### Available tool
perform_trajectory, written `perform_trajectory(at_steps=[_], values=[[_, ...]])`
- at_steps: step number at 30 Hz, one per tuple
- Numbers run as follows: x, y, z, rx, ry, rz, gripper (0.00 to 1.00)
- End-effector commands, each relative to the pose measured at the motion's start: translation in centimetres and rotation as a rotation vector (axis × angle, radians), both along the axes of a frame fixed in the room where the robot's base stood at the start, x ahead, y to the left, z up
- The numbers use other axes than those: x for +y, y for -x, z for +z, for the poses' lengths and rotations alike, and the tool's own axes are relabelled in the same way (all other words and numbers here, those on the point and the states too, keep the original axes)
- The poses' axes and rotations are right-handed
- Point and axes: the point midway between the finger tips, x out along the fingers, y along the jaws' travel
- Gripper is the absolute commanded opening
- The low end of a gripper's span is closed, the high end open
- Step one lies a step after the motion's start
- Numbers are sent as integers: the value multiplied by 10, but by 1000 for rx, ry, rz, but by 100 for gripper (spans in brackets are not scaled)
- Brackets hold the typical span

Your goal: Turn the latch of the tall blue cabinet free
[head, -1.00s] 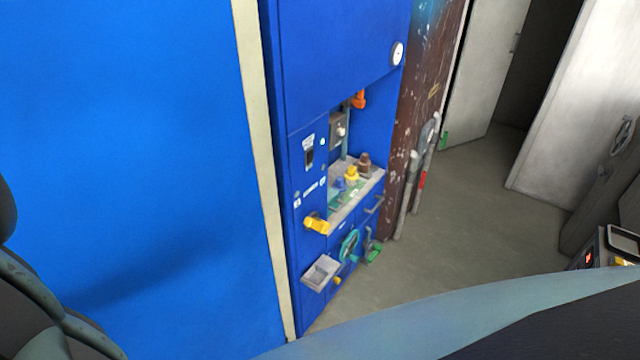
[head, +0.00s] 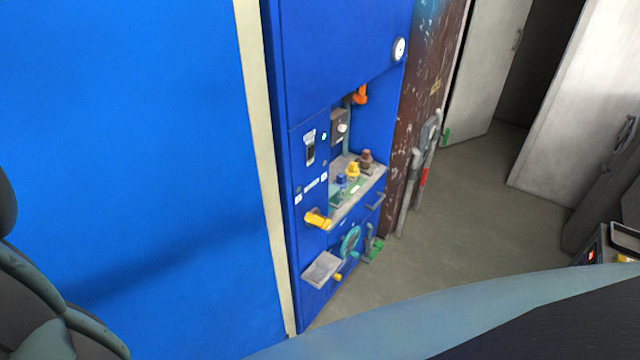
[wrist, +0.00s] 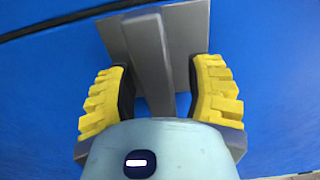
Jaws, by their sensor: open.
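In the wrist view, a grey latch bar (wrist: 148,50) stands out in front of a grey square plate (wrist: 190,32) on a blue surface (wrist: 265,70). My gripper (wrist: 162,72) is open, with one yellow-padded finger on each side of the bar. A gap shows between the bar and each finger. The bar's lower end is hidden behind my gripper's body. In the head view, a large flat blue surface (head: 130,130) fills the left side; I cannot tell whether it is the same cabinet. The latch and my gripper do not show there.
In the head view, a blue panel (head: 340,60) carries a yellow handle (head: 318,219), a teal wheel (head: 350,243) and a grey tray (head: 321,268). Grey pipes (head: 410,190) stand beside it. Open grey floor (head: 480,210) lies to the right, before pale doors (head: 488,70).

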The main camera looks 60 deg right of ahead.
Motion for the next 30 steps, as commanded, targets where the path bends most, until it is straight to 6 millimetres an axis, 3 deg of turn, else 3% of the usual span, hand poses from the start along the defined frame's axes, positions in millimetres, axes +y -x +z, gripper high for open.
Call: perform_trajectory(at_steps=[21, 30], values=[[5, 102, -1, 4, -1, 9, 53], [5, 118, 0, 2, 0, 5, 53]])
